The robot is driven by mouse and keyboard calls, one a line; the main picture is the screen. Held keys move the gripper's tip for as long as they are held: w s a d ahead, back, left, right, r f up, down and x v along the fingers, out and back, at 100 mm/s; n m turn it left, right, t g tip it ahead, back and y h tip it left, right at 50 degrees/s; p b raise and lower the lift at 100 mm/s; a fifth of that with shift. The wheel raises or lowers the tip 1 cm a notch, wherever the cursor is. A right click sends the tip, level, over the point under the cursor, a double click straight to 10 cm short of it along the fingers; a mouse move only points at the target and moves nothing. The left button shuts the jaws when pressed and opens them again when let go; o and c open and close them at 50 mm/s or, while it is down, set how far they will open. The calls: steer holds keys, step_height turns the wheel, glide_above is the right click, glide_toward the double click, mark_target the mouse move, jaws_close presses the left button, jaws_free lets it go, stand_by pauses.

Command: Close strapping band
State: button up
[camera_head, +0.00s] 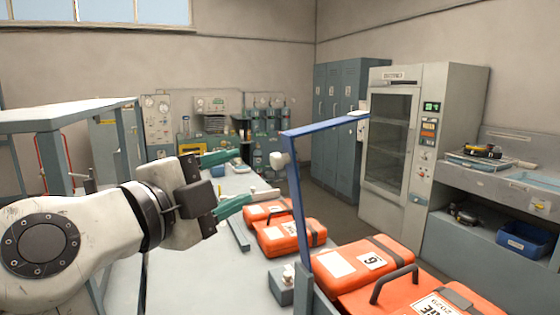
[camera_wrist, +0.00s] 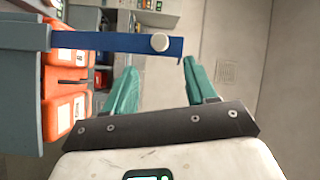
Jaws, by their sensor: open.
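The strapping band (camera_head: 296,205) is a blue bar. In the head view it stands raised beside the orange cases, with a top piece running right. A white knob (camera_head: 278,160) sticks out on its left side near the top. My gripper (camera_head: 241,178) has teal fingers, is open and empty, and is left of the knob, pointing at it. In the wrist view the band (camera_wrist: 110,43) crosses from a grey frame on the left, and the knob (camera_wrist: 159,42) shows just past the gap between the fingertips (camera_wrist: 160,66). I see no contact between them.
Orange cases (camera_head: 368,262) sit at the front right, and smaller-looking ones (camera_head: 285,236) lie on the grey bench (camera_head: 190,275). A tall cabinet with a glass door (camera_head: 388,135) and blue lockers (camera_head: 335,105) stand behind. A blue bin (camera_head: 524,240) is at right.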

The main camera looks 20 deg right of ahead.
mark_target(274, 163)
steer(key=p+x, duration=0.2)
steer(key=x, duration=0.8)
steer(key=shift+d+p, duration=0.1)
steer(key=shift+p, duration=0.25)
jaws_close()
